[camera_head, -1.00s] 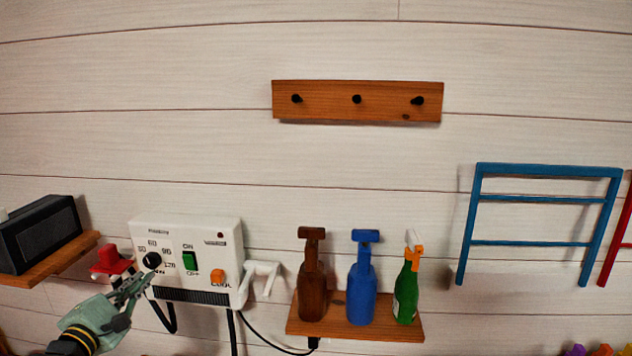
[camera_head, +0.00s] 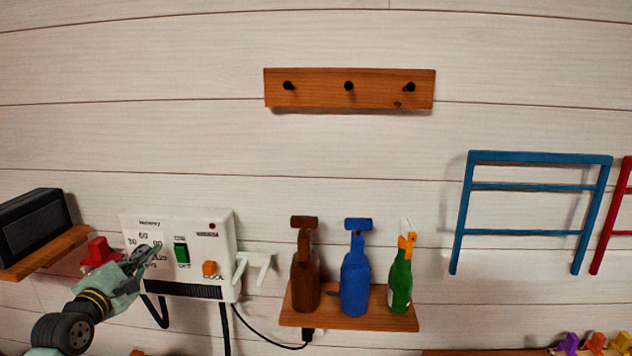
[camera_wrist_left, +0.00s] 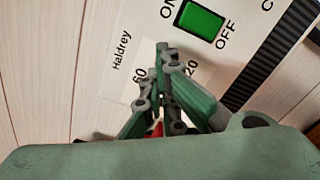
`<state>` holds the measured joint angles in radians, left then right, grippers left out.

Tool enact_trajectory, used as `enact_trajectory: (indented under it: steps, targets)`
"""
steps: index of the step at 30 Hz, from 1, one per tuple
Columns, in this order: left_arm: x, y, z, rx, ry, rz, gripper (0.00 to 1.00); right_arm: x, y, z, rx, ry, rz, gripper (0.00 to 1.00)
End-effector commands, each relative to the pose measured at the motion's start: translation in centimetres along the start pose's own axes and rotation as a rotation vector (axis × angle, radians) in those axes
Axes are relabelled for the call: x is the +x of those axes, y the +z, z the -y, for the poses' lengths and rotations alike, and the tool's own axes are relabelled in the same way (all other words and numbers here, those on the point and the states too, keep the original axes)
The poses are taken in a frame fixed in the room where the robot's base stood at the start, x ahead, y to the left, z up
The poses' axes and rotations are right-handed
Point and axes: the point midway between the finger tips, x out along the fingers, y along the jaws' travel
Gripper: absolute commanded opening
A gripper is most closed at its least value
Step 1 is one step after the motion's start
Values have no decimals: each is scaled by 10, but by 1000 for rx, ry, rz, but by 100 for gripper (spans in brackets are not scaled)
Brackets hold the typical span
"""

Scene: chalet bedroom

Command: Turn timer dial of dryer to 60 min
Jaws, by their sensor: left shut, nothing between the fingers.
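The white dryer control box (camera_head: 222,248) is on the wall at the lower left of the head view. Its timer dial (camera_head: 142,249) is mostly covered by my left gripper (camera_head: 153,251), among the minute marks; its setting cannot be read. My left gripper is shut and empty, with its fingertips at the dial area; whether they touch it cannot be told. In the left wrist view the shut fingers (camera_wrist_left: 165,60) lie over the panel (camera_wrist_left: 125,60) between the 60 and a mark ending in 20, hiding the dial. My right gripper is not in view.
A green switch (camera_head: 181,253) and an orange knob (camera_head: 209,269) sit right of the dial. A red object (camera_head: 98,252) is close to my left gripper. A dark box (camera_head: 32,228) stands on a shelf at left. Several bottles stand on a shelf (camera_head: 400,320) at right.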

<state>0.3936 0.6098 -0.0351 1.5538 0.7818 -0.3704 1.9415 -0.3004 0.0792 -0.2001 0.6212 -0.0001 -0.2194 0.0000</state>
Motion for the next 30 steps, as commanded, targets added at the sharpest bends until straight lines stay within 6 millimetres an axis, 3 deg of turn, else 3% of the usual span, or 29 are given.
enact_trajectory:
  steps: [30]
  targets:
    - [0,-7,-9,6,20,3,0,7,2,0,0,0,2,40]
